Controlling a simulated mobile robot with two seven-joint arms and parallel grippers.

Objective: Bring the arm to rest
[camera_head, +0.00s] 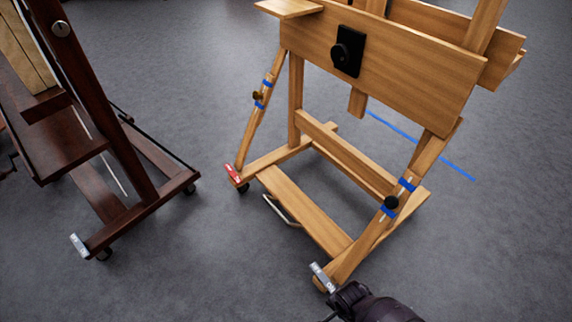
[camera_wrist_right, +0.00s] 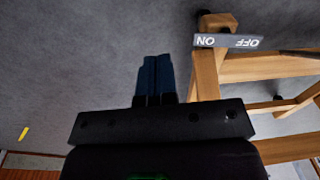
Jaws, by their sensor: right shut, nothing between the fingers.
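My right arm comes into the head view at the bottom right, and my right gripper (camera_head: 330,317) is partly cut off by the lower edge. In the right wrist view my right gripper (camera_wrist_right: 154,66) has its two dark blue fingers together, with nothing between them. It is beside the foot of the light wooden easel (camera_head: 390,60), near a grey lever (camera_wrist_right: 228,41) marked ON and OFF. The grey lever also shows in the head view (camera_head: 322,277). The fingers look apart from the lever. My left gripper is not in view.
The light easel stands on castors on a grey floor (camera_head: 210,260). A dark wooden easel (camera_head: 130,190) stands at the left, with its own grey lever (camera_head: 79,245). A red lever (camera_head: 232,172) is on the light easel's left foot. A blue line (camera_head: 420,145) lies behind it.

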